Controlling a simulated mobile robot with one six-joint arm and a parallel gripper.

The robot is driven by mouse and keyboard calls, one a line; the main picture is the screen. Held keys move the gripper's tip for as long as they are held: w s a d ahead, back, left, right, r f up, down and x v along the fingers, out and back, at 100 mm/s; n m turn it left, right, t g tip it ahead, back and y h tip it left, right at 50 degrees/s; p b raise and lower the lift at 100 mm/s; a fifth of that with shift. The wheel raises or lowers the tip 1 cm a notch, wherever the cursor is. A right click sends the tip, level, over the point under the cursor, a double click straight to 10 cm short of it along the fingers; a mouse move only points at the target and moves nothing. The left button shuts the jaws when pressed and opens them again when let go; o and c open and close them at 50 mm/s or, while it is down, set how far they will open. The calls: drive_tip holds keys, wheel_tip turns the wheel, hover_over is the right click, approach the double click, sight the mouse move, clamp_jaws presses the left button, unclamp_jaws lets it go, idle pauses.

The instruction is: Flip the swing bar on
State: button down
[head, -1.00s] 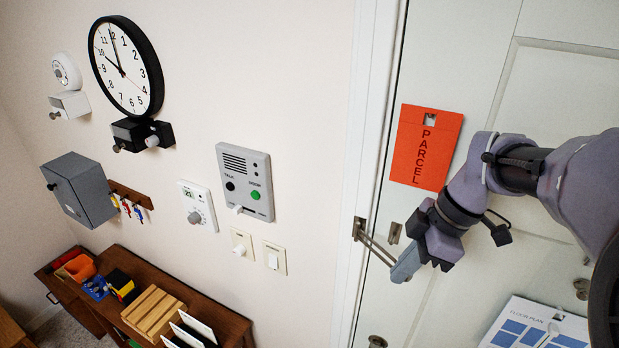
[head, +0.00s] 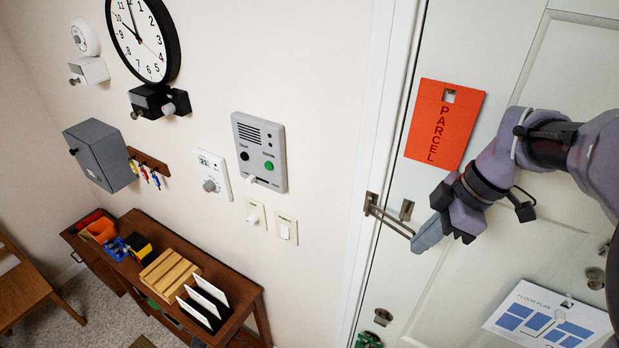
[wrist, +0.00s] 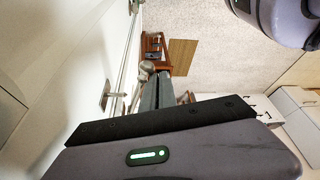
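The swing bar (head: 390,218) is a metal loop hinged on the white door frame. It sticks out to the right across the door's edge. Its small metal catch (head: 406,210) is on the door just above it. My gripper (head: 418,247) is beside the free end of the bar, and I cannot tell whether they touch. In the wrist view my gripper's fingers (wrist: 156,92) lie together with nothing seen between them. A metal fitting with a stud (wrist: 108,95) shows on the door surface to their left.
An orange PARCEL card (head: 444,125) hangs on the door above my gripper, and a floor plan sheet (head: 548,318) is below right. Light switches (head: 286,229) and an intercom (head: 259,152) are on the left wall.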

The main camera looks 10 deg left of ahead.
drive_tip(key=p+v, duration=0.1)
drive_tip(key=v, duration=1.1)
drive_tip(key=shift+f, duration=0.15)
drive_tip(key=s+a+f+m+t+b, duration=0.2)
drive_tip(key=s+f+m+b, duration=0.3)
drive_tip(key=f+b, duration=0.9)
drive_tip(key=s+a+f+m+t+h+b, duration=0.1)
drive_tip(key=s+f+m+b, duration=0.5)
drive_tip(key=f+b, duration=0.8)
drive_tip(key=s+a+f+m+t+h+b, duration=0.1)
drive_tip(key=s+f+m+b, duration=0.5)
drive_tip(key=f, duration=1.5)
drive_tip(key=a+m+t+b, duration=0.1)
drive_tip(key=a+m+b, duration=0.1)
drive_tip(key=m+b, duration=0.3)
drive_tip(key=shift+s+t+b, duration=0.2)
drive_tip(key=shift+t+b, duration=0.1)
drive_tip(key=shift+b, duration=1.45)
drive_tip(key=shift+f, duration=0.1)
